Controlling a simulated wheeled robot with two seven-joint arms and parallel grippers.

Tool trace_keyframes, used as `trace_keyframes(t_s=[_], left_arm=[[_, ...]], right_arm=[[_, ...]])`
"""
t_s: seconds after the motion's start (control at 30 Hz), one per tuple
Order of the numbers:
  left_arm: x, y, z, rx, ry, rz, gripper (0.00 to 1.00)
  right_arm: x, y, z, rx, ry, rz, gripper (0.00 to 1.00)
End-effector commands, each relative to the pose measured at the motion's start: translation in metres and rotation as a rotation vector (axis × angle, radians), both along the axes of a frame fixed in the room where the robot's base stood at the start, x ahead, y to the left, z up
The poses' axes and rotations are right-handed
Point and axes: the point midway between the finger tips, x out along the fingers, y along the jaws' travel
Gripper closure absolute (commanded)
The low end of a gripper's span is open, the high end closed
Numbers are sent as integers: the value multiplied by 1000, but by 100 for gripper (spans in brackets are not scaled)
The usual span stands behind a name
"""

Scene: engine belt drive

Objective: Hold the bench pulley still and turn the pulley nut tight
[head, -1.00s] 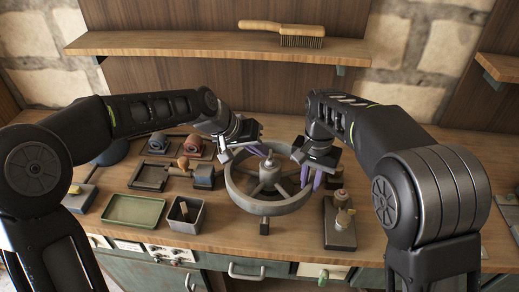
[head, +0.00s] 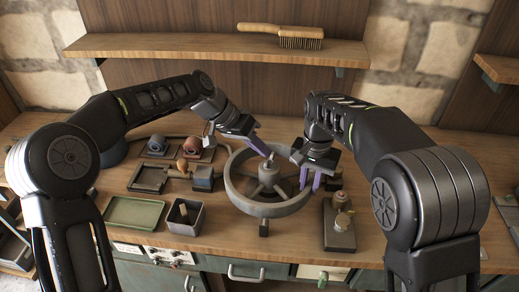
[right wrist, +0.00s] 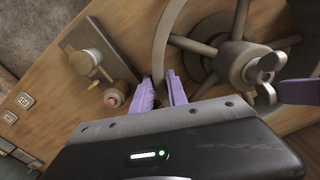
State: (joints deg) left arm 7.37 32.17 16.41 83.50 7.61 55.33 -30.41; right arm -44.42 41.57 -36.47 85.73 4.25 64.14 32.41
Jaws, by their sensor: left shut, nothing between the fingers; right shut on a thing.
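The grey spoked bench pulley (head: 240,199) lies flat on the bench, and its rim and hub also show in the right wrist view (right wrist: 161,45). The pulley nut (head: 270,164) sits on top of the hub, small and partly hidden by my left fingertips; the right wrist view shows it at the hub's end (right wrist: 267,63). My left gripper (head: 266,153) is shut and empty, its purple fingertips right at the nut; I cannot tell whether they touch. My right gripper (head: 312,177) is shut on the pulley rim at the right; the rim runs between its fingers (right wrist: 161,94).
A block with brass-coloured knobs (head: 340,220) stands close right of the pulley. A shelf with a brush (head: 283,33) is behind.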

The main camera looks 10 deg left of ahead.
Motion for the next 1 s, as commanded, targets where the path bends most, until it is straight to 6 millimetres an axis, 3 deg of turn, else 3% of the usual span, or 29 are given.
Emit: trace_keyframes(t_s=[0.2,1.0], left_arm=[[4,-6,0,-5,-1,-153,100],[9,-14,0,-4,0,-148,100]], right_arm=[[-1,2,-1,2,3,4,100],[-1,2,0,3,1,5,100]])
